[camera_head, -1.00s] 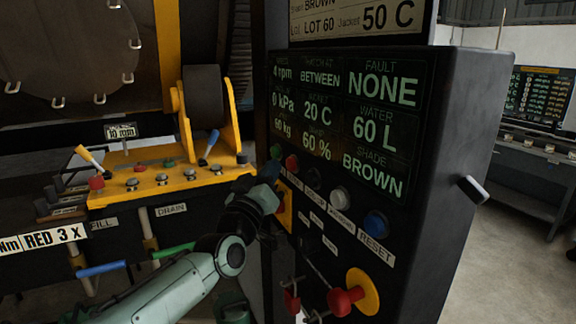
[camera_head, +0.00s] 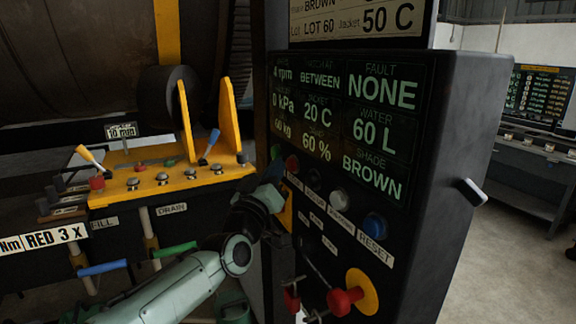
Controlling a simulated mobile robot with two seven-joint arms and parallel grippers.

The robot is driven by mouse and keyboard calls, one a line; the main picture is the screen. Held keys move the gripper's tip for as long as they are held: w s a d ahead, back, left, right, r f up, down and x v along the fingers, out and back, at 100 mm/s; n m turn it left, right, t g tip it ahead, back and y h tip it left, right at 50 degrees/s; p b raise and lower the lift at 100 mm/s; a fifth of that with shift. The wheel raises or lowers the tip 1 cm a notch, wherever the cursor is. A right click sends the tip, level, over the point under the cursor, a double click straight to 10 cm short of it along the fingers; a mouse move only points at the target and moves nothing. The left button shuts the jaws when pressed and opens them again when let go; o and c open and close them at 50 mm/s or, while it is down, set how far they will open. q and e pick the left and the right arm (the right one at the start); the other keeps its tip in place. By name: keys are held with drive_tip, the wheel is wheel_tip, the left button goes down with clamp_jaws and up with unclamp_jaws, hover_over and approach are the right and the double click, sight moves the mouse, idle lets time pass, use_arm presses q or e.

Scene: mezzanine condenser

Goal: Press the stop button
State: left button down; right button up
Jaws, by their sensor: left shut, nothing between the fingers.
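A black control panel (camera_head: 440,190) carries a slanted row of round buttons. The red button (camera_head: 292,163) sits second from the left, next to a green button (camera_head: 276,152). Its label is too small to read. A red mushroom knob on a yellow disc (camera_head: 364,291) is lower on the same panel. My left gripper (camera_head: 275,174) is shut and empty at the panel's left edge, just below the green and red buttons. I cannot tell whether its tip touches the panel. It partly hides a yellow plate there. My right gripper is not in view.
Black (camera_head: 315,178), white (camera_head: 340,199) and blue (camera_head: 376,225) buttons continue the row; the blue one is labelled RESET. Left of the panel is a yellow console (camera_head: 160,183) with levers and knobs, below a large drum (camera_head: 75,60). Open floor lies at right.

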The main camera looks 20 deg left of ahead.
use_arm(q)
drive_tip(key=shift+w+d+p, duration=0.3)
drive_tip(key=shift+w, duration=0.05)
idle(0.3)
idle(0.4)
drive_tip(key=shift+s+a+b, duration=0.6)
drive_tip(key=shift+s+b, duration=0.15)
drive_tip(key=shift+b, duration=0.2)
drive_tip(key=shift+w, duration=0.1)
drive_tip(key=s+a+b, duration=0.1)
drive_tip(key=s+b, duration=0.1)
drive_tip(key=b, duration=0.1)
drive_tip(key=s+a+b, duration=0.2)
drive_tip(key=b, duration=0.2)
drive_tip(key=shift+a, duration=0.1)
drive_tip(key=shift+w, duration=0.1)
